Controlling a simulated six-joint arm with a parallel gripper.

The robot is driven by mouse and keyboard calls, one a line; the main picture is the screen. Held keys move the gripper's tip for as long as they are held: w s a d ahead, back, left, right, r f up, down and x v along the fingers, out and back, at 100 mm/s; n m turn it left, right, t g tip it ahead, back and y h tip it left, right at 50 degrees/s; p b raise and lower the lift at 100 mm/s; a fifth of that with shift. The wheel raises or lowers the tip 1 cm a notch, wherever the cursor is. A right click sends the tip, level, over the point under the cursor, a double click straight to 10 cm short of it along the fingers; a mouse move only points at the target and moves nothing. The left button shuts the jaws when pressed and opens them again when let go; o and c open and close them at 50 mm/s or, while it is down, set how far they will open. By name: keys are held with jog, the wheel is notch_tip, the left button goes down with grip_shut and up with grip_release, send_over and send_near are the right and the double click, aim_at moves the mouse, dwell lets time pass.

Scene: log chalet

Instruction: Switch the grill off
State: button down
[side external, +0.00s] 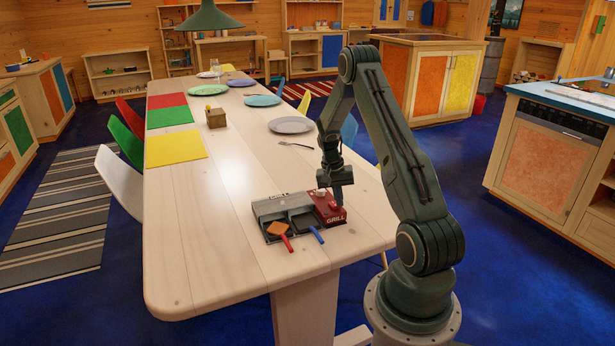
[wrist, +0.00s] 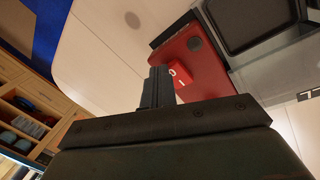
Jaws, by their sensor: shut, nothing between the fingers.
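The grill (side external: 284,203) is a low grey unit near the front end of the long wooden table. A red box marked GRILL (side external: 328,211) forms its right part. In the wrist view a red rocker switch (wrist: 180,73) with white marks sits on the red box (wrist: 198,58). My gripper (side external: 338,200) is shut and empty, pointing down over the red box. In the wrist view its fingers (wrist: 159,85) are together right beside the switch; I cannot tell whether they touch it. A small pan with a blue handle (side external: 316,234) and one with a red handle (side external: 286,243) sit in the grill's front.
The wooden table (side external: 215,270) is clear in front of the grill and to its left. A fork (side external: 295,144) and a purple plate (side external: 290,125) lie behind it. Coloured mats (side external: 174,147) and a small wooden box (side external: 215,117) are further back.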

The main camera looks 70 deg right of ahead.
jog(key=shift+f, duration=0.2)
jog(key=shift+d+r, duration=0.1)
jog(key=shift+r, duration=0.6)
dwell(0.8)
jog(key=shift+r, duration=2.5)
